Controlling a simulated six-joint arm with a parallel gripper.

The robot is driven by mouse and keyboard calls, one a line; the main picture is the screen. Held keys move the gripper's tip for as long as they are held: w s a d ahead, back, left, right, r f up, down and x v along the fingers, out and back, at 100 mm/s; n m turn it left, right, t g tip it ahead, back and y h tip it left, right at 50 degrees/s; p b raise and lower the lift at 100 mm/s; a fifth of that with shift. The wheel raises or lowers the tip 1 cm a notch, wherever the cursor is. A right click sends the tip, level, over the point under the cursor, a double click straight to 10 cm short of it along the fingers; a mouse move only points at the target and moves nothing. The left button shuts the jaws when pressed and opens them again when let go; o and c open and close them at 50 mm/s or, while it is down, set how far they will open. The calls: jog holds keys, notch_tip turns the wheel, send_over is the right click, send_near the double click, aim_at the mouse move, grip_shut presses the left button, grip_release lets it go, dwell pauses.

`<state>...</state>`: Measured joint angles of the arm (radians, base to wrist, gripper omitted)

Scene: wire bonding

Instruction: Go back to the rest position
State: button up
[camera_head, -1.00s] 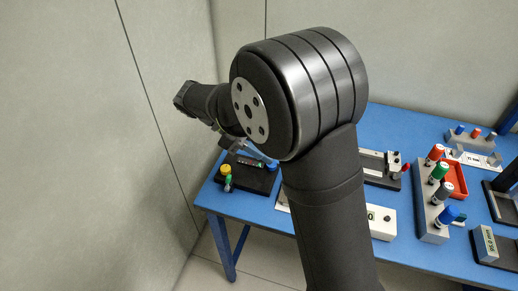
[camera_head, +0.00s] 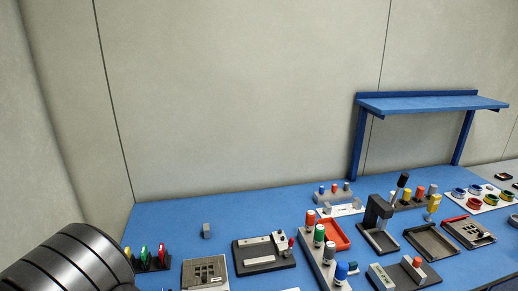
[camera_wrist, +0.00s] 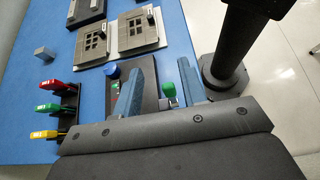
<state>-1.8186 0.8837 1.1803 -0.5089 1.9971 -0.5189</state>
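My gripper (camera_wrist: 159,68) shows in the wrist view with its two blue fingers spread apart. No object is visibly held between them. Below the fingers is a dark base plate with a blue round cap (camera_wrist: 112,71) at its far left corner and a green-topped piece (camera_wrist: 168,91) seen between the fingers. Part of that plate is hidden by the fingers and the gripper body. In the head view only a dark joint of my arm shows at the lower left, and the gripper is out of that picture.
The blue bench (camera_head: 170,213) carries a rack of red, green and yellow handles (camera_wrist: 50,110), a small grey block (camera_head: 207,230), a grid-topped fixture (camera_head: 204,272), a dark fixture (camera_head: 263,253), a marker rack (camera_head: 325,262) and a red tray (camera_head: 335,235). A blue shelf (camera_head: 430,103) stands at the back right.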

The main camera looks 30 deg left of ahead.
jog(key=shift+s+a+f, duration=0.1)
jog(key=shift+s+f, duration=0.05)
jog(key=shift+f, duration=1)
jog(key=shift+s+a+f, duration=0.1)
jog(key=shift+s+f, duration=0.05)
jog(key=shift+f, duration=0.95)
jog(key=shift+r, duration=0.15)
